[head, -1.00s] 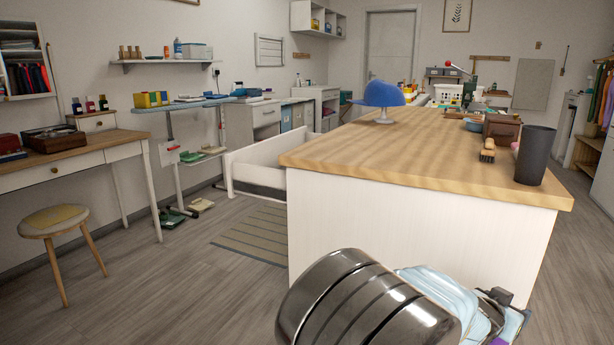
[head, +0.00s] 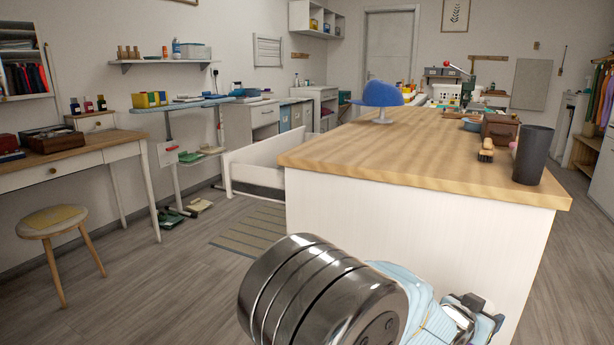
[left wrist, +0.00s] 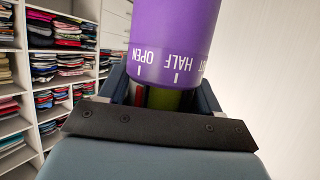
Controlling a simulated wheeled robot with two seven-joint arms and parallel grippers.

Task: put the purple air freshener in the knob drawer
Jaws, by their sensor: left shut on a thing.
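The purple air freshener (left wrist: 172,45) fills the upper middle of the left wrist view, with white lettering such as OPEN and HALF near one end. My left gripper (left wrist: 165,95) is shut on it. In the head view my left gripper (head: 478,316) is at the lower right, in front of the island's white end panel; the freshener cannot be made out there. A white drawer (head: 255,165) stands pulled out at the island's far left side; no knob on it shows. A desk drawer with a round knob (head: 53,170) is shut at the left. My right gripper is out of view.
The wooden-topped island (head: 400,155) holds a blue cap (head: 381,93), a brush (head: 486,150) and a dark cup (head: 533,155). A stool (head: 55,222) stands by the desk. Open floor (head: 170,285) and a striped mat (head: 250,228) lie left of the island.

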